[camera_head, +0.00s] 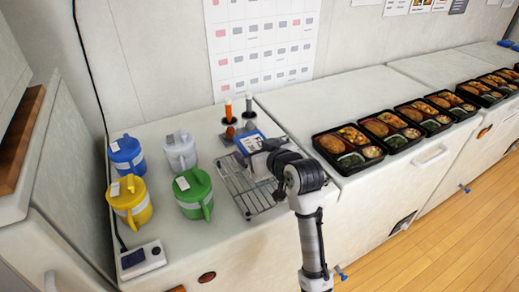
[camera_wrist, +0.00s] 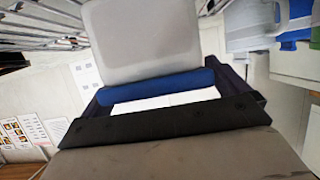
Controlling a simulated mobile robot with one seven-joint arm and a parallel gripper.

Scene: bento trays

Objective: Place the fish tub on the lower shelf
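A pale grey tub with a blue-framed white piece (camera_head: 250,143) is at my gripper (camera_head: 268,158), above or on the wire rack (camera_head: 236,187). In the wrist view, the tub's grey body (camera_wrist: 145,42) extends away from my gripper (camera_wrist: 165,95). Its blue edge spans between the two dark fingers, which appear to touch it on both sides. My gripper looks shut on this tub. Any marking that names it as fish is too small to read. My arm hides part of the rack, and I cannot tell whether the tub touches it.
Blue (camera_head: 126,155), white (camera_head: 181,150), yellow (camera_head: 131,203) and green (camera_head: 195,192) lidded jugs stand left of the rack. Orange-topped (camera_head: 228,112) and grey (camera_head: 249,106) upright items stand behind it. Filled bento trays (camera_head: 349,170) line the right counter. A small device (camera_head: 143,258) sits at the front left.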

